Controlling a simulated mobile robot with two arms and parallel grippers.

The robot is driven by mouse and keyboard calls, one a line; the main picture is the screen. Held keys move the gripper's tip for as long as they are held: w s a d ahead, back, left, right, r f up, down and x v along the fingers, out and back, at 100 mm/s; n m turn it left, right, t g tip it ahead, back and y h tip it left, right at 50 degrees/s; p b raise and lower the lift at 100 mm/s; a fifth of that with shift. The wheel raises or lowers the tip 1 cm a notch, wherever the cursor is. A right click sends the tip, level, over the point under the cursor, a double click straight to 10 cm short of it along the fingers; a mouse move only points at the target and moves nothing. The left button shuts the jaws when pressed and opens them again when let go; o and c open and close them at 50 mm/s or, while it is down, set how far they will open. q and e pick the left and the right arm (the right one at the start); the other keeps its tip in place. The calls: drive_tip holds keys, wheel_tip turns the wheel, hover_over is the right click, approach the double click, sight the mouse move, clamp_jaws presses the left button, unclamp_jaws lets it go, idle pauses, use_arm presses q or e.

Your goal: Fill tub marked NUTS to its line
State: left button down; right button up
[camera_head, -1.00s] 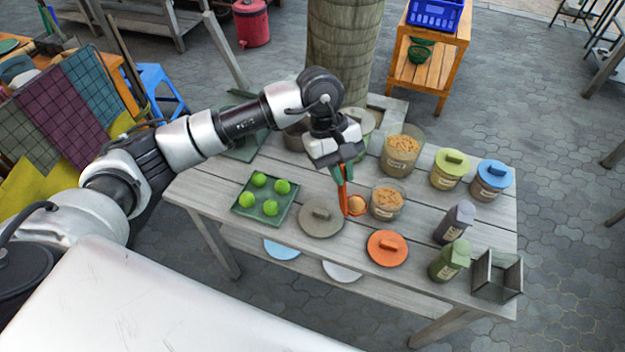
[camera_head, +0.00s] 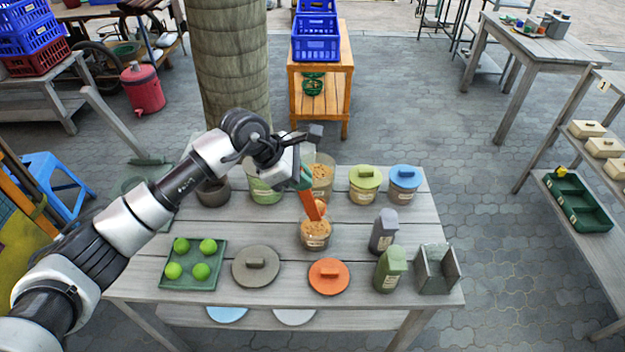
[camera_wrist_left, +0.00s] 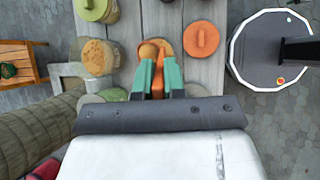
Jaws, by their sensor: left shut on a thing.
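My left gripper (camera_head: 302,180) is shut on the handle of an orange scoop (camera_head: 310,204). The scoop points down at the small clear tub (camera_head: 316,240), which holds brown bits and has a pale label too small to read. Some brown stuff shows at the scoop's bowl; whether it touches the tub's contents I cannot tell. The left wrist view shows the scoop (camera_wrist_left: 158,78) between the green fingers. A larger clear tub (camera_head: 322,172) with similar brown contents stands behind, partly hidden by my gripper; it also shows in the left wrist view (camera_wrist_left: 97,57). My right gripper is not in view.
A green tray (camera_head: 190,280) with green balls, a grey lid (camera_head: 256,266) and an orange lid (camera_head: 329,277) lie in front. Green-lidded (camera_head: 364,190) and blue-lidded (camera_head: 404,188) tubs stand back right. Two bottles (camera_head: 383,232) (camera_head: 390,272) and a grey holder (camera_head: 436,272) are at right.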

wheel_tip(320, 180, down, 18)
drive_tip(key=b, duration=1.8)
use_arm(q)
drive_tip(key=a+f+n+h+b, duration=0.1)
drive_tip(key=a+f+h+b, duration=0.2)
drive_tip(key=a+f+h, duration=0.6)
drive_tip(key=a+h, duration=0.2)
drive_tip(key=a, duration=0.1)
drive_tip(key=shift+a+f+t, duration=0.15)
drive_tip(key=shift+f+t, duration=0.1)
drive_tip(key=shift+t, duration=0.05)
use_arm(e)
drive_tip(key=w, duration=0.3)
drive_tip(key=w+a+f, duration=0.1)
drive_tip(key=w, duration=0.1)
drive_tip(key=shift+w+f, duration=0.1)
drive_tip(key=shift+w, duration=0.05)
